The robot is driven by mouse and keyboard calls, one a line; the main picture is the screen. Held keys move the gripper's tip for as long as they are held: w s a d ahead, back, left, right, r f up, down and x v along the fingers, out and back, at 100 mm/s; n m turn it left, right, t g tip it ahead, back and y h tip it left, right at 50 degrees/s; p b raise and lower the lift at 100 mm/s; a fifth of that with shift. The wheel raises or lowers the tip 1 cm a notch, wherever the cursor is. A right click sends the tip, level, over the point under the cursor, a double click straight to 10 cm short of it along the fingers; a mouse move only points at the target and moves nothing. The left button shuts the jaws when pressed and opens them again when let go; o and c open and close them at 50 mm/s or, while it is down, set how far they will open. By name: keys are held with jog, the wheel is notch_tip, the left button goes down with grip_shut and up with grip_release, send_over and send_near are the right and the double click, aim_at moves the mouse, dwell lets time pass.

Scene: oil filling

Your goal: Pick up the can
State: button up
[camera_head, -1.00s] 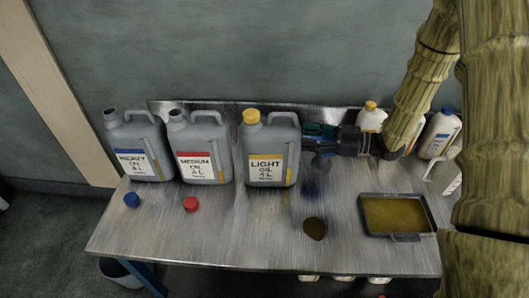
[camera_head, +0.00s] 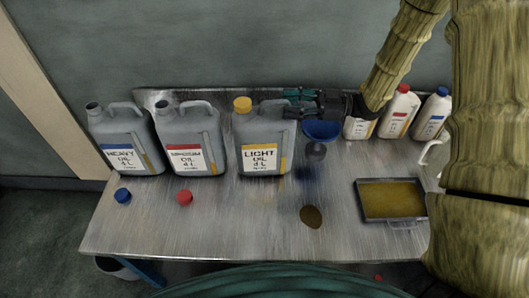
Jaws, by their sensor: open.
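Three grey jerrycans stand in a row at the back left of the metal table (camera_head: 240,215). The heavy oil can (camera_head: 140,140), with a blue-striped label, and the red-striped can (camera_head: 198,138) have open necks. The light oil can (camera_head: 262,135) has a yellow cap and a yellow-striped label. My gripper (camera_head: 287,102) points left at the upper right of the light oil can and overlaps its handle area. Its jaws are open. I cannot tell whether they touch the handle, part of which is hidden.
A blue funnel (camera_head: 321,131) stands below my gripper. White bottles (camera_head: 398,115) stand at the back right. A tray of yellowish liquid (camera_head: 392,200) lies at the right. A blue cap (camera_head: 123,196), a red cap (camera_head: 185,198) and a brown patch (camera_head: 311,217) are in front of the cans.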

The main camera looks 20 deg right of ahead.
aim_at(283, 103)
jog(key=shift+p+x, duration=1.35)
jog(key=shift+x, duration=1.2)
jog(key=shift+w+d, duration=0.1)
jog(key=shift+w, duration=0.05)
grip_shut()
